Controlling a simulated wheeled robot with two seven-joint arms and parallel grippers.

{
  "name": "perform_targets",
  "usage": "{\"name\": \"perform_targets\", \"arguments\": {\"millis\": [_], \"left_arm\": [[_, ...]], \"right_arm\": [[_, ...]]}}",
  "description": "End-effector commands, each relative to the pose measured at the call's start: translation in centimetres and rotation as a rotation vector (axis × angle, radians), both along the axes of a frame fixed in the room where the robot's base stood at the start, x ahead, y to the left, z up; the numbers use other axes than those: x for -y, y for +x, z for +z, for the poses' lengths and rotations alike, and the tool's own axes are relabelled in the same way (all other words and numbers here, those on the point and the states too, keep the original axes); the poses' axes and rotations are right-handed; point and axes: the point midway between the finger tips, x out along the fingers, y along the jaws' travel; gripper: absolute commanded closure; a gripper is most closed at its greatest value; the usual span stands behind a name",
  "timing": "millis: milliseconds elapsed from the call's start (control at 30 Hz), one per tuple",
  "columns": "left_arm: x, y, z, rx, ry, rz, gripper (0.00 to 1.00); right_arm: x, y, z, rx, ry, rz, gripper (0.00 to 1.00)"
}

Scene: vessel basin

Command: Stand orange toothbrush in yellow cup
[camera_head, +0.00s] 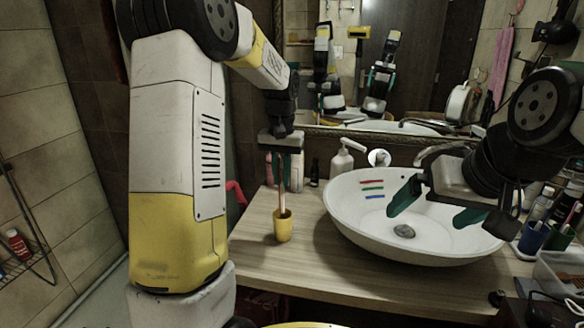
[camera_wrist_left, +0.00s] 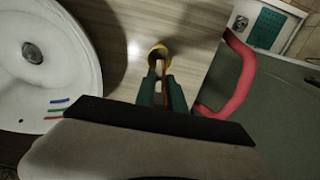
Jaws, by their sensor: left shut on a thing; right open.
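A yellow cup (camera_head: 283,230) stands upright on the wooden counter, left of the basin. My left gripper (camera_head: 283,172) is above it, shut on the orange toothbrush (camera_head: 282,198), which hangs almost upright with its lower end at the cup's mouth. The left wrist view shows the cup's rim (camera_wrist_left: 158,52) just beyond the fingers (camera_wrist_left: 162,88), with the toothbrush between them reaching the opening. How deep the lower end sits inside is hidden. My right gripper (camera_head: 432,208) is open and empty over the basin.
The white basin (camera_head: 345,225) holds thin red, green and blue strips. A soap dispenser (camera_head: 342,162) stands behind it. A blue cup (camera_head: 531,240) with items is at the right. A red curved tube (camera_wrist_left: 240,75) runs beside the counter. The counter around the yellow cup is clear.

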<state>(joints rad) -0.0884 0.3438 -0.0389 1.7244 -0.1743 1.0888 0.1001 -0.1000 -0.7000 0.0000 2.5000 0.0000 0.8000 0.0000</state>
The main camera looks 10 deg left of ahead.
Motion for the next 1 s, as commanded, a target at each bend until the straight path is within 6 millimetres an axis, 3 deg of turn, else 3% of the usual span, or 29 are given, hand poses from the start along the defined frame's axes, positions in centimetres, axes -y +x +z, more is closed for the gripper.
{"name": "perform_targets", "arguments": {"millis": [500, 1000], "left_arm": [[0.0, 0.0, -4.0, -0.002, 0.001, 0.0, 1.0], [0.0, 0.0, -5.0, 0.0, 0.0, 0.0, 1.0]], "right_arm": [[0.0, 0.0, 0.0, 0.0, 0.0, 0.0, 0.0], [0.0, 0.0, 0.0, 0.0, 0.0, 0.0, 0.0]]}}
